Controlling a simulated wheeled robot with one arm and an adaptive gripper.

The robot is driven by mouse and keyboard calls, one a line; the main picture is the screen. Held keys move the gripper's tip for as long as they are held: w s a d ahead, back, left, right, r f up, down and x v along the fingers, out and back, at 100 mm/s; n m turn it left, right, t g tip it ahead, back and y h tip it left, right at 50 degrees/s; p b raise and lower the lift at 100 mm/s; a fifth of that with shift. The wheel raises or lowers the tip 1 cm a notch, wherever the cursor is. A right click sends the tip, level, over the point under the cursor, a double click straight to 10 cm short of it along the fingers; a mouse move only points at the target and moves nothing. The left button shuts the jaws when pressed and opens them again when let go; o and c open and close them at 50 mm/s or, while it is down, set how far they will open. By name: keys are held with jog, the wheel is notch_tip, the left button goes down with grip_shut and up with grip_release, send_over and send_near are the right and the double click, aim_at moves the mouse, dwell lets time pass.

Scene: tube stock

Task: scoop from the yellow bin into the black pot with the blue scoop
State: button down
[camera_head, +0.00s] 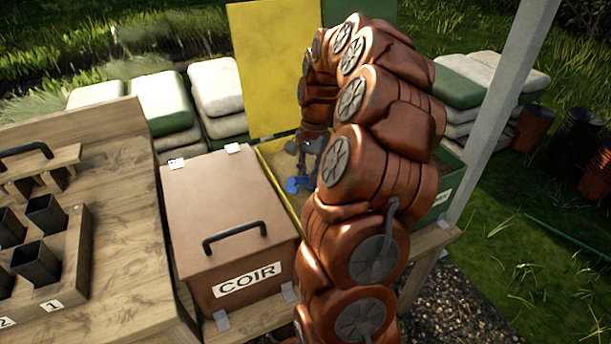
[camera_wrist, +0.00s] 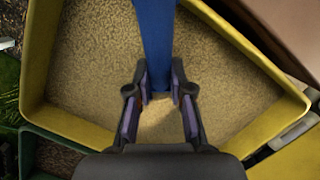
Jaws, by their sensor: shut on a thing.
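The yellow bin (camera_wrist: 38,70) holds tan granular material, and its rim surrounds the wrist view. In the head view its yellow lid (camera_head: 283,65) stands open, and my arm covers part of the bin. My gripper (camera_wrist: 160,88) is over the bin, shut on the handle of the blue scoop (camera_wrist: 155,40). The scoop's blue end also shows low at the bin in the head view (camera_head: 296,185); I cannot tell whether it touches the material or carries any. Several black pots (camera_head: 46,213) stand in a wooden rack at the far left; another black pot (camera_head: 36,263) is nearer.
A closed brown COIR bin (camera_head: 228,205) with a black handle stands between the workbench (camera_head: 120,220) and the yellow bin. A green bin (camera_head: 446,190) is on the right, partly behind my arm. A grey post (camera_head: 505,100) rises right of it. Stacked sacks (camera_head: 165,103) lie behind.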

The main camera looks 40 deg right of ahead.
jog(key=shift+w+d+f+t+h+b, duration=0.2)
jog(key=shift+d+f+h+b, duration=0.25)
jog(key=shift+d, duration=0.25)
jog(key=shift+w+d+f+t+h+b, duration=0.15)
jog(key=shift+d+f+h+b, duration=0.25)
jog(key=shift+d, duration=0.3)
jog(key=shift+r+h+b, duration=0.2)
jog(key=shift+h+b, duration=0.15)
jog(key=shift+b, duration=0.1)
jog(key=shift+w+d+r+t+h+b, duration=0.1)
jog(key=shift+d+r+t+h+b, duration=0.1)
jog(key=shift+h+b, duration=0.6)
jog(key=shift+w+d+r+t+h+b, duration=0.1)
jog(key=shift+d+t+h+b, duration=0.15)
jog(key=shift+b, duration=1.05)
jog(key=shift+h, duration=0.55)
jog(key=shift+b+v, duration=0.6)
jog(key=shift+v, duration=2.55)
jog(key=shift+h, duration=0.5)
jog(key=shift+s+a+b+v, duration=0.15)
jog(key=shift+a+b+v, duration=0.15)
jog(key=shift+v, duration=1)
jog(key=shift+s+a+b+v, duration=0.15)
jog(key=shift+b+v, duration=0.1)
jog(key=shift+v, duration=1)
jog(key=shift+f, duration=0.2)
